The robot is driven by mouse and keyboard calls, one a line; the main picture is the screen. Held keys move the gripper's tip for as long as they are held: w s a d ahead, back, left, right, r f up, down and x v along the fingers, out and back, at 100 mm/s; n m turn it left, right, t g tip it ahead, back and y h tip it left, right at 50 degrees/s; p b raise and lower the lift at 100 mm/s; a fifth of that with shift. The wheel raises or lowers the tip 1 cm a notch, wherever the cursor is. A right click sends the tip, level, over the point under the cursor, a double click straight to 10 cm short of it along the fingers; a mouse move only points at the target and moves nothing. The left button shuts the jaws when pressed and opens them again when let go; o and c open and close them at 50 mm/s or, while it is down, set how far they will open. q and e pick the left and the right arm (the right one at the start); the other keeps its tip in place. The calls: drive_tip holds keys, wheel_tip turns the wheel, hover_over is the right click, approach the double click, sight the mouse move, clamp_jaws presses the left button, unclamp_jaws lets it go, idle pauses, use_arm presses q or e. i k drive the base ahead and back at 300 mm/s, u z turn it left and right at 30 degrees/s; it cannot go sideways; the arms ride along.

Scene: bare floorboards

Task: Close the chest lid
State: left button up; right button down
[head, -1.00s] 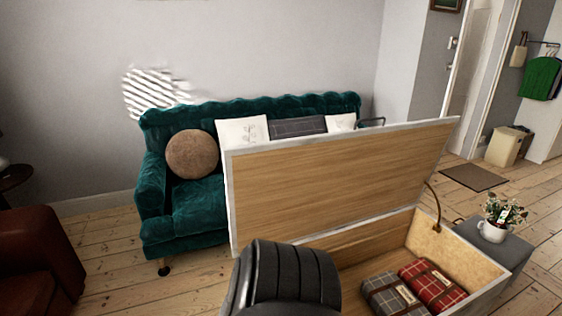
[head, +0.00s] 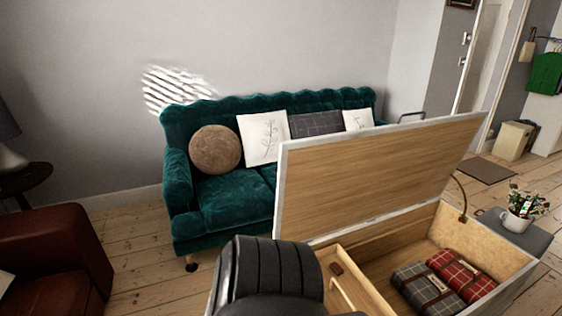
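The wooden chest (head: 395,246) stands in front of me at the lower right. Its lid (head: 375,180) is raised and leans back, with the bare wood inner face and pale edge toward me. A curved stay (head: 462,198) links lid and chest at the right. Inside lie a grey plaid blanket (head: 424,287) and a red plaid blanket (head: 462,273), each strapped. A dark ribbed part of my own arm covers the chest's near left corner. Neither gripper's fingers can be seen.
A green velvet sofa (head: 229,197) with cushions stands behind the chest. A grey side table (head: 527,238) with a potted plant (head: 518,216) is close to the chest's right. A red-brown leather armchair (head: 60,250) is at the left. Bare floorboards (head: 130,225) lie between armchair and sofa.

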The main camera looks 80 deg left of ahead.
sight(328, 184)
drive_tip(key=u, duration=3.55)
drive_tip(key=i, duration=1.45)
drive_tip(key=z, duration=0.6)
